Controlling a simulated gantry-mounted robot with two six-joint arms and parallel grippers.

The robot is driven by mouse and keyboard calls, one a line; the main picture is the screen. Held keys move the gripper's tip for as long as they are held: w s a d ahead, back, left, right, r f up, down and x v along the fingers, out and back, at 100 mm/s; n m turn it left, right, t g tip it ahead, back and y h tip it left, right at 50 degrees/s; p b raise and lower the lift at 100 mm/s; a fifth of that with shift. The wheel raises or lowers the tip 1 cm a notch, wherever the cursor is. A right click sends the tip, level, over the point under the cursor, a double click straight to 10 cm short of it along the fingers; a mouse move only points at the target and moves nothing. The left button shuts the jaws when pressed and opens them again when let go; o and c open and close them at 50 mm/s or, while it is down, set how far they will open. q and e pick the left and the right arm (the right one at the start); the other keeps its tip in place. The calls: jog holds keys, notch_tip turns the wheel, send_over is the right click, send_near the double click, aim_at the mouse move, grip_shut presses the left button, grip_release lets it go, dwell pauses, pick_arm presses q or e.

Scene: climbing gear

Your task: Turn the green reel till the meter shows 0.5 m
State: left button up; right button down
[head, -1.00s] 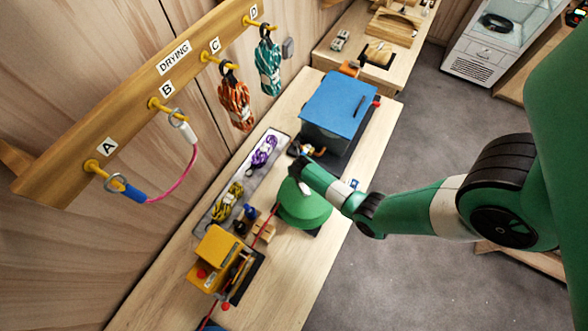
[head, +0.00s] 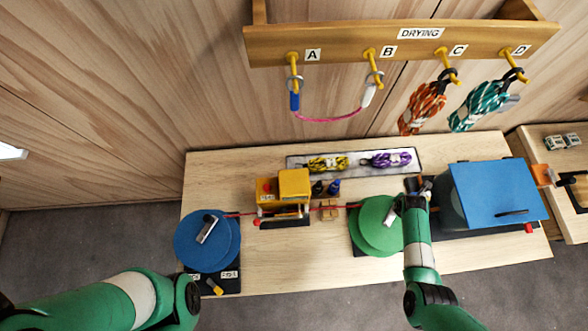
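The green reel (head: 372,232) lies flat on the bench, right of centre. My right gripper (head: 397,204) is at its upper right edge; its fingers are too small and covered to tell their opening, and any reel handle there is hidden. A red cord (head: 343,207) runs from the green reel through a yellow device (head: 293,187) to the blue reel (head: 222,252). The blue reel has a grey handle (head: 207,229) on top. I cannot make out a meter reading. My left arm shows at the lower left, but its gripper is not visible.
A grey tray (head: 355,172) with yellow and purple rope bundles lies behind. A blue-lidded box (head: 498,190) stands right of the green reel. A drying rack (head: 350,42) with loops and ropes hangs above. Bare bench (head: 310,262) lies in front of the yellow device.

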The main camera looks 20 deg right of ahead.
jog(key=shift+r, duration=0.1)
dwell(0.8)
jog(key=c, duration=0.5)
grip_release()
jog(key=v, duration=1.1)
jog(key=shift+r, duration=0.25)
